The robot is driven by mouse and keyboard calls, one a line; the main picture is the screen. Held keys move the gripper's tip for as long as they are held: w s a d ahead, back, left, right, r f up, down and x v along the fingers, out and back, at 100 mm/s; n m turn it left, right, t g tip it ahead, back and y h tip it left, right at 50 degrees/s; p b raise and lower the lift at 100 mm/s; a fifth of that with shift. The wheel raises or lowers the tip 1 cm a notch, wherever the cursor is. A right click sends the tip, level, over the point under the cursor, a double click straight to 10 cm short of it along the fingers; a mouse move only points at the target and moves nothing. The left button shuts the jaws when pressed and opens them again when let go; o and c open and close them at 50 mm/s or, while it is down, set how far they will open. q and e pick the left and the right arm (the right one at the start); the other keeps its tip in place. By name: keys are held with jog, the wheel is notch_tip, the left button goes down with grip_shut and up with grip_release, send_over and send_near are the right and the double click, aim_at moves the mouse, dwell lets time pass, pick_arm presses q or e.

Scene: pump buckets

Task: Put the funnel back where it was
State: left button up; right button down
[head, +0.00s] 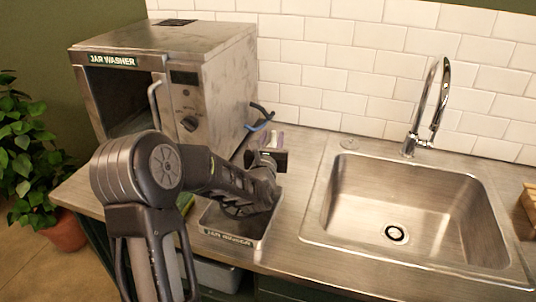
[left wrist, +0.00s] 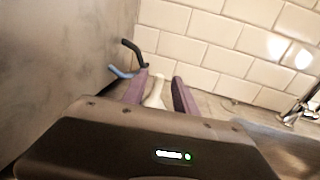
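My left gripper (head: 264,142) is over the counter just right of the jar washer, pointing toward the tiled wall. In the left wrist view its two purple fingers (left wrist: 160,82) stand apart. A slim pale piece (left wrist: 155,92) shows between them, narrower than the gap; I cannot tell whether it is the funnel or whether a finger touches it. No full funnel shape shows in either view. A black and blue hook (head: 261,120) sticks out from the jar washer's right side, and it also shows in the left wrist view (left wrist: 127,66). My right gripper is not in view.
The steel jar washer (head: 222,95) stands at the back left with its front opening dark. A labelled metal tray (head: 228,237) lies under my left forearm. A sink (head: 345,215) with a tall faucet (head: 413,130) fills the right. A plant (head: 22,165) stands far left.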

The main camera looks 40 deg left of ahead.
pick_arm(q)
jog(key=b+v, duration=0.1)
jog(key=v, duration=0.8)
jog(key=shift+s+b, duration=0.1)
jog(key=shift+b, duration=0.2)
jog(key=shift+f, duration=0.1)
dwell(1.2)
